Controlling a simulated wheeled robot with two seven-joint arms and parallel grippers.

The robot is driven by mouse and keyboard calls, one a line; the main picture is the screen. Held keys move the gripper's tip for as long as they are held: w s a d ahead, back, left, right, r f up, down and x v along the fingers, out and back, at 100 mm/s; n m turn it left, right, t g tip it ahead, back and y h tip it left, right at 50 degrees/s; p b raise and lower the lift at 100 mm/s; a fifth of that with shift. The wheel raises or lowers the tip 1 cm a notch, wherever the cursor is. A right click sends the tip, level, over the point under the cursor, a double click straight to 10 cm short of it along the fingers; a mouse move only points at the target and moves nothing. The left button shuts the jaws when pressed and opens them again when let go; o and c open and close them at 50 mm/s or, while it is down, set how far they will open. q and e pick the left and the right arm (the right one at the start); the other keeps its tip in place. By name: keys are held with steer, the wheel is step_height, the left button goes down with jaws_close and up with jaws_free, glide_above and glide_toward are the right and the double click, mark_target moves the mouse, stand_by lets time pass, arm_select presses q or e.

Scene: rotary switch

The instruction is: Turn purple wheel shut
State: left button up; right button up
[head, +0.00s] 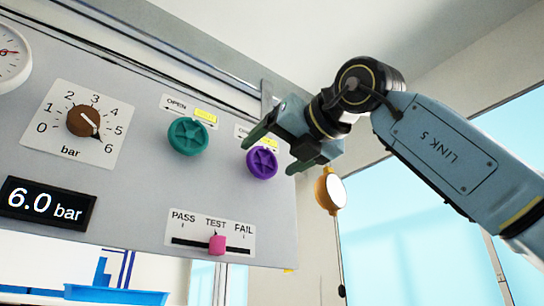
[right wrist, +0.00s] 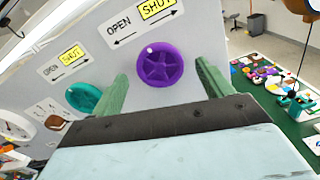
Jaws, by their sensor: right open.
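The purple wheel (head: 262,163) is a round spoked handwheel on the grey panel, right of the green wheel. In the right wrist view the purple wheel (right wrist: 160,64) lies ahead, between the two open green fingers, with a gap to each side. I cannot tell whether a finger touches it. Its label (right wrist: 138,27) reads OPEN and a yellow SHUT, with a double arrow; the gripper partly hides it in the head view. My left gripper is not in view.
The panel also carries a green wheel (head: 188,136), a brown bar knob (head: 84,121), a display (head: 46,204) reading 6.0 bar, and a pink slider (head: 217,244) near TEST. An orange-rimmed round object (head: 328,191) hangs below my right wrist.

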arm_select(q)
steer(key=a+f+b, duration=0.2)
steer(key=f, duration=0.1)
steer(key=shift+b, duration=0.35)
arm_select(e)
steer(key=v, duration=1.2)
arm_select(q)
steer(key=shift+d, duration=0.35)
arm_select(e)
steer(key=shift+s, duration=0.15)
